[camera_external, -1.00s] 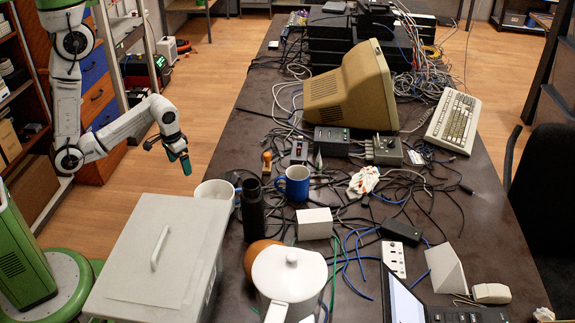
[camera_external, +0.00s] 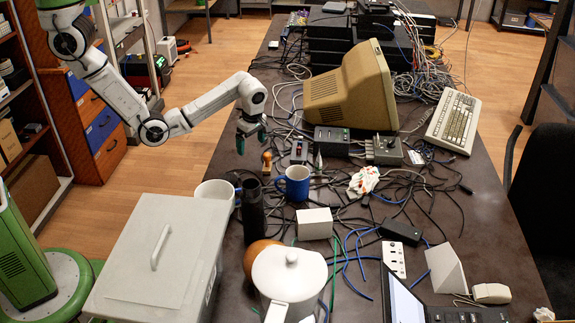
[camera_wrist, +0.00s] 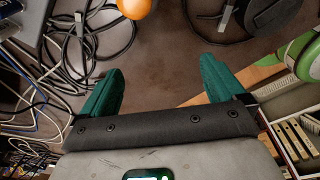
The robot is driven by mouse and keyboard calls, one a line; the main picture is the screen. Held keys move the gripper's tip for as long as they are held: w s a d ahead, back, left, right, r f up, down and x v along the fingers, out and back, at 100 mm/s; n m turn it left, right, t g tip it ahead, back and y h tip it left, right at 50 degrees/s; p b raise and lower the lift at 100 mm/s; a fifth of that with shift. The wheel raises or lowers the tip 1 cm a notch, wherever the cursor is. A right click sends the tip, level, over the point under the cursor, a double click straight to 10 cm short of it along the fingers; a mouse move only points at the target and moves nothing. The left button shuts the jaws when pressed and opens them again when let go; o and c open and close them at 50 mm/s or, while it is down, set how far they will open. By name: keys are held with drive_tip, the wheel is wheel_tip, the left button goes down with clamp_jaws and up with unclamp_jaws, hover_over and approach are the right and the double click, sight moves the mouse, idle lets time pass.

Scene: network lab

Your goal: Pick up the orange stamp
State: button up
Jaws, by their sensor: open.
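The orange stamp (camera_external: 267,161) stands upright on the dark table, left of the blue mug (camera_external: 294,182), with a knob-shaped top. In the wrist view a round orange knob (camera_wrist: 134,8), which looks like the stamp's top, shows at the upper edge, left of centre and beyond the fingertips. My gripper (camera_external: 250,138) is above the table, a little up and left of the stamp in the external view, pointing down. Its two green fingers (camera_wrist: 158,75) are apart in the wrist view with nothing between them.
A dark bottle (camera_external: 252,207) and a white mug (camera_external: 214,192) stand near the stamp on its front side. Black cables (camera_wrist: 100,45) lie on the table close by. The beige monitor (camera_external: 350,88) stands behind to the right. A grey lidded box (camera_external: 150,255) is at the front left.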

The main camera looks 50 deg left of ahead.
sight(267, 162)
drive_tip(key=w+d+r+n, duration=0.2)
drive_tip(key=d+r+n, duration=0.25)
drive_tip(key=d, duration=0.35)
drive_tip(key=shift+g, duration=0.3)
drive_tip(key=f, duration=0.1)
drive_tip(key=f+b, duration=0.1)
drive_tip(key=f, duration=0.3)
drive_tip(key=shift+a+f+b, duration=0.1)
drive_tip(key=shift+a+b, duration=0.15)
drive_tip(key=shift+b, duration=0.15)
drive_tip(key=f, duration=0.2)
drive_tip(key=a+f, duration=0.1)
drive_tip(key=f, duration=0.2)
drive_tip(key=shift+a+f, duration=0.1)
drive_tip(key=shift+f, duration=0.15)
drive_tip(key=c, duration=1.1)
drive_tip(key=shift+r, duration=0.1)
drive_tip(key=shift+c, duration=0.2)
